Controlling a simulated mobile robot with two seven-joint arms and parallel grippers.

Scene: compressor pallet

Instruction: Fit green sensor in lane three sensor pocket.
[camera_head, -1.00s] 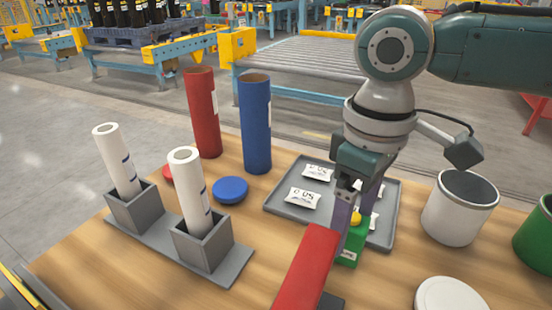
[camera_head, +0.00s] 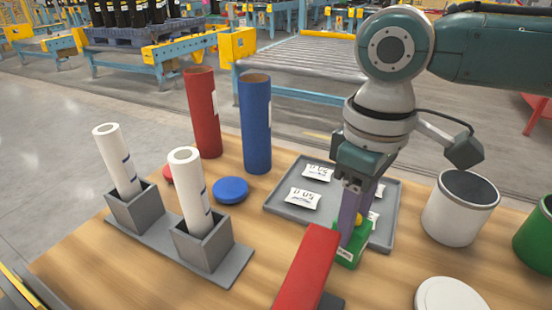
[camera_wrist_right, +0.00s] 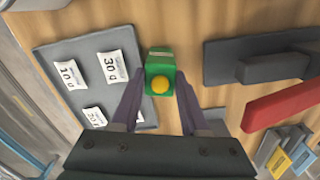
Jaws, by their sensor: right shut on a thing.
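The green sensor (camera_head: 347,255) is a small green block with a yellow dome and a white label. It stands on the wooden table beside the grey tray. My right gripper (camera_head: 353,228) points down over it, one finger on each side, shut on it. In the right wrist view the green sensor (camera_wrist_right: 160,76) sits between the fingertips (camera_wrist_right: 160,90). I cannot make out a lane three sensor pocket in either view. My left gripper is not in view.
A grey tray (camera_head: 281,202) with white packets lies behind the sensor. A red bar (camera_head: 305,268) stands close in front. A white canister (camera_head: 458,208) is to the right. Two holders with white tubes, red and blue tubes and a blue disc (camera_head: 230,189) are to the left.

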